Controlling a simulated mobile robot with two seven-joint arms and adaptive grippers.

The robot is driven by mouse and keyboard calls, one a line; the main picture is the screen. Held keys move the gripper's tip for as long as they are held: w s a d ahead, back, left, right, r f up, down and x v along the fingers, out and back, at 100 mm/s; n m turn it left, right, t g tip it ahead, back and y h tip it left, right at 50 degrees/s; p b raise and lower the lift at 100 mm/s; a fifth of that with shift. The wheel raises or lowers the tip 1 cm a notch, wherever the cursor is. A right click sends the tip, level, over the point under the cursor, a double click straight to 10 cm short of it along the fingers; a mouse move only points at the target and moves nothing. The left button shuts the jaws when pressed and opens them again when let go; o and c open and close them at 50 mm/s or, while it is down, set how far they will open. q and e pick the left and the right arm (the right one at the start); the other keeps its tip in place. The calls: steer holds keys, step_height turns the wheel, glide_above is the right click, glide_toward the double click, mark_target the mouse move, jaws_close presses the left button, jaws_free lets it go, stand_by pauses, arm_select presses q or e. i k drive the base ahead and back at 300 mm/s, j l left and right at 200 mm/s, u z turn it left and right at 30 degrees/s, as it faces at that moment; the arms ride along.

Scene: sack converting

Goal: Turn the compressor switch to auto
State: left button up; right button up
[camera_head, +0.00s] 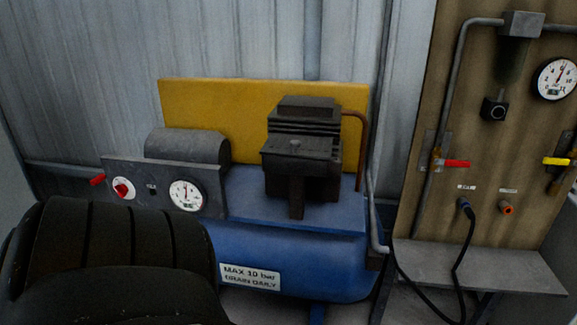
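The compressor is a blue tank (290,262) with a black pump (300,150) on top. A grey control panel (210,180) stands on its left end. On the panel a red knob (121,188) sits on a round white plate; it looks like the compressor switch. Its position markings are too small to read. A red handle (97,180) sticks out at the panel's left edge. Neither gripper shows in the head view.
A large dark ribbed shape fills the lower left, close in front of the panel. A yellow board (215,105) stands behind the compressor. At right, a brown board (420,205) carries pipes, valves and a gauge (556,79), above a grey shelf (500,270). A black hose (465,235) hangs there.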

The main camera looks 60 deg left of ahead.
mark_target(121, 189)
steer(key=u, duration=2.7)
